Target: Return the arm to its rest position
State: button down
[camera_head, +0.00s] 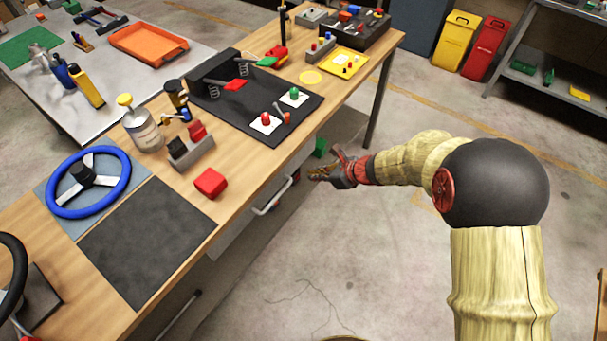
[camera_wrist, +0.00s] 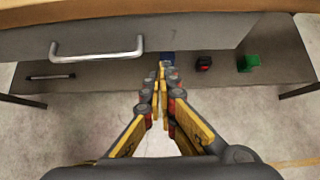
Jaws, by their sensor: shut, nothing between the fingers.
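My gripper (camera_head: 318,173) is beside the wooden workbench (camera_head: 115,301), level with its drawer side and over the floor. In the wrist view my gripper (camera_wrist: 161,68) has its yellow and grey fingers closed together at the tips, with nothing between them. My arm reaches in from the right of the head view, bent at a dark round joint. In the wrist view the grey drawer front (camera_wrist: 200,38) with its metal handle (camera_wrist: 97,52) is just ahead of the fingers. I cannot tell the exact gap to it.
A lower shelf (camera_wrist: 110,82) under the bench holds a green block (camera_wrist: 248,62), a dark block with red (camera_wrist: 203,63) and a blue item partly hidden by the fingertips. A blue steering wheel (camera_head: 122,181) and red block (camera_head: 210,182) are on the bench. Floor right of the bench is open.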

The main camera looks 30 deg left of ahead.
jog(key=p+v, duration=0.1)
jog(key=v, duration=0.4)
jog(key=shift+s+d+r, duration=0.1)
jog(key=shift+s+d, duration=0.05)
jog(key=shift+d, duration=0.05)
jog(key=s+d+r+n+g+h, duration=0.2)
jog(key=s+d+n+g+h, duration=0.1)
jog(key=s+d+n, duration=0.65)
jog(key=s+d+r+n+t+h, duration=0.2)
jog(key=s+d+r+n, duration=0.1)
jog(key=d+r, duration=0.5)
jog(key=s+d+r+n+t+h, duration=0.2)
jog(key=d+r, duration=0.7)
jog(key=d, duration=0.5)
jog(key=s+d+r+n+t+h, duration=0.2)
jog(key=s+d+r+n+t, duration=0.2)
jog(key=d+r, duration=0.4)
jog(key=s+d, duration=0.1)
jog(key=d, duration=0.2)
jog(key=shift+s+r, duration=0.25)
jog(key=shift+s, duration=0.1)
